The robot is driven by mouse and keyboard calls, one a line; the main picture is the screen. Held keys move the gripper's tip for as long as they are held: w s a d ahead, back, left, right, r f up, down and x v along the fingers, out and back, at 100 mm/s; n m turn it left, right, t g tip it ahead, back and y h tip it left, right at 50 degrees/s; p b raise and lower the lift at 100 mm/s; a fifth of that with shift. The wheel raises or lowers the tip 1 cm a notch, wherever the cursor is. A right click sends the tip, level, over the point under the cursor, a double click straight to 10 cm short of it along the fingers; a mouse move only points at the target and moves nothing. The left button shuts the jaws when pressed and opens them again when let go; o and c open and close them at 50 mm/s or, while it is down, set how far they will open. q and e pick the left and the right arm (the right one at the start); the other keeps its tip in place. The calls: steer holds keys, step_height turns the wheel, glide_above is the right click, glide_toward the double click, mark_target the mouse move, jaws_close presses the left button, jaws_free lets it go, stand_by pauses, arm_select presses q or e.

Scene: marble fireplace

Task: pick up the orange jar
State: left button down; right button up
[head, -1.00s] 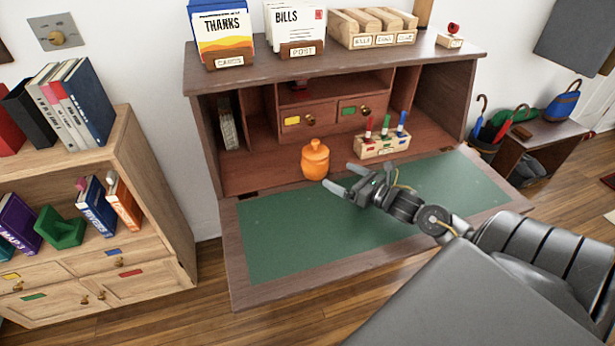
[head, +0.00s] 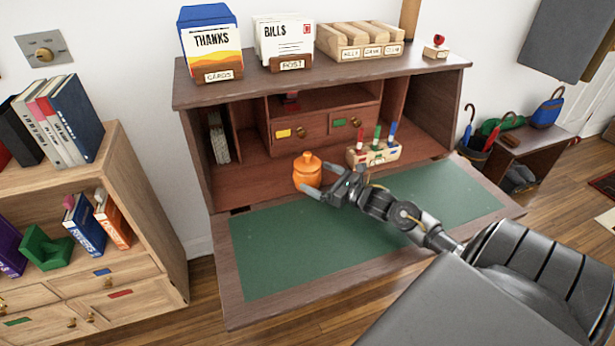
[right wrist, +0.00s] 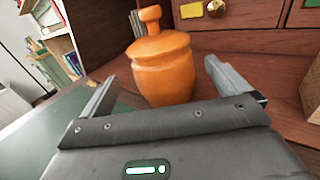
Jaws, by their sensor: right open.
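The orange jar (head: 307,171), with a knobbed lid, stands upright inside the desk at the inner edge of the green writing surface. My right gripper (head: 333,190) is open, with its fingers reaching toward the jar from the right and front. In the right wrist view the jar (right wrist: 163,68) stands ahead of the gripper (right wrist: 160,82), between the lines of the two fingers, with a gap visible on the right side. The fingers are not closed on it. My left gripper is not in view.
A holder with red, green and blue pens (head: 374,154) stands just right of the jar. Small drawers (head: 298,131) are behind it. The green desk flap (head: 290,245) is clear. Card and letter holders (head: 284,42) stand on top. A bookshelf (head: 130,190) is at left.

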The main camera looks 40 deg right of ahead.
mark_target(307, 171)
steer(key=p+x, duration=0.1)
steer(key=x, duration=0.3)
steer(key=shift+w, duration=0.3)
steer(key=shift+w+f, duration=0.1)
steer(key=shift+w, duration=0.1)
steer(key=c, duration=1.1)
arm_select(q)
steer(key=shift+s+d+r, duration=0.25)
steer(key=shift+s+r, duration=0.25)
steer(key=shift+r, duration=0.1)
arm_select(e)
steer(key=shift+c, duration=0.8)
